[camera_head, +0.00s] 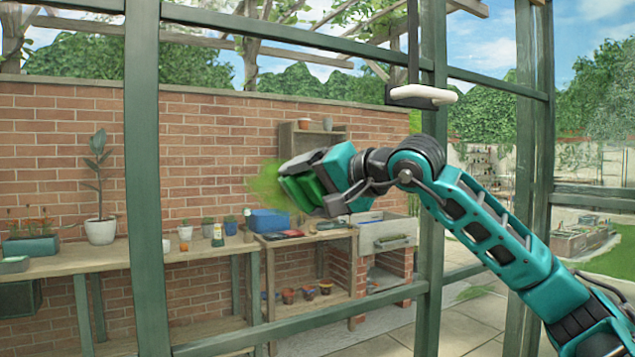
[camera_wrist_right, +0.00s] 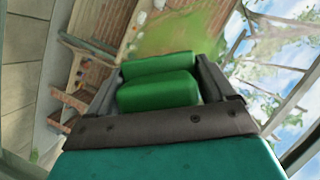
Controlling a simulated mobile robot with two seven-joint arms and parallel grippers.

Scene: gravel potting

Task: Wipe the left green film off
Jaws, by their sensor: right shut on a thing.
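The left green film (camera_head: 268,186) is a blurry green smear on the glass pane between the dark green frame posts. It also shows in the right wrist view (camera_wrist_right: 185,32), beyond the held pad. My right gripper (camera_head: 325,184) is shut on a green pad (camera_head: 297,192), which also shows between the fingers in the right wrist view (camera_wrist_right: 157,90). The pad is at the right edge of the film and covers part of it. I cannot tell whether the pad touches the glass. My left gripper is not in view.
Green posts (camera_head: 146,190) and rails frame the panes. A squeegee-like tool with a white bar (camera_head: 422,95) hangs above my right arm. A fainter green patch (camera_head: 474,292) shows at the lower right. Beyond the glass is a wooden bench (camera_head: 90,262) with pots and a blue box (camera_head: 268,221).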

